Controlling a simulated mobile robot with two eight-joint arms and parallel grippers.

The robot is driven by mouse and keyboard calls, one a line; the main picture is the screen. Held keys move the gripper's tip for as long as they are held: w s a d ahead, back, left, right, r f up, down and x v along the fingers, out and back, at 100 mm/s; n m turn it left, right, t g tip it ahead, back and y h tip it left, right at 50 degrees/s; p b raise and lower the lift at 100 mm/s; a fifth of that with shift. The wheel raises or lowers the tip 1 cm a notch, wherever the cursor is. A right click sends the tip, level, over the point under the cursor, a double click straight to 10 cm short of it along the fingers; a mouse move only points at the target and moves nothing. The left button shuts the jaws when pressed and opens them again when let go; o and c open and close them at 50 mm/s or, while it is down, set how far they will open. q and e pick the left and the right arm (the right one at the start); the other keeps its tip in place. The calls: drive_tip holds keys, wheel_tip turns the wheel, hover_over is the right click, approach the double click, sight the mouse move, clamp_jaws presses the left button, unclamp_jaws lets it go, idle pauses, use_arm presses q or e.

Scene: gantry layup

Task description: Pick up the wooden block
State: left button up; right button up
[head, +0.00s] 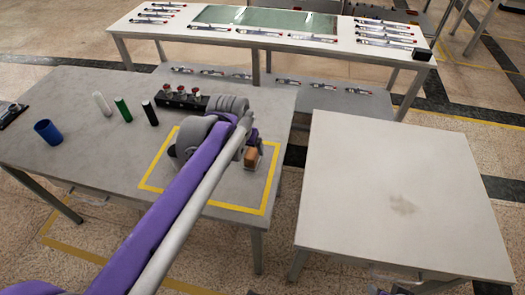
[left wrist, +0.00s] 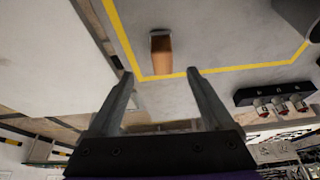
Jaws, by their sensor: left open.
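The wooden block (head: 250,158) is small and orange-brown. It sits on the grey table inside the yellow outline, near the outline's right side, and is partly hidden by my left arm in the head view. In the left wrist view the block (left wrist: 161,55) shows just beyond the fingertips, roughly centred between them. My left gripper (left wrist: 160,73) is open and empty, with its two fingers spread either side of the block's line. In the head view the gripper is mostly hidden behind my arm.
A black rack (head: 181,98) with red-topped pieces stands behind my arm. White (head: 102,104), green (head: 123,109) and black (head: 150,113) cylinders and a blue cup (head: 48,132) stand left. A bare pale table (head: 390,170) is at right, across a gap.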

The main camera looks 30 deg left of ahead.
sight(250, 155)
use_arm(q)
drive_tip(key=x, duration=0.4)
drive_tip(key=shift+a+f+b, duration=0.15)
drive_tip(key=shift+f+b, duration=0.1)
drive_tip(key=shift+b, duration=0.1)
drive_tip(key=shift+b+x, duration=0.45)
drive_tip(key=shift+x, duration=2.65)
drive_tip(key=shift+w+r, duration=0.1)
clamp_jaws()
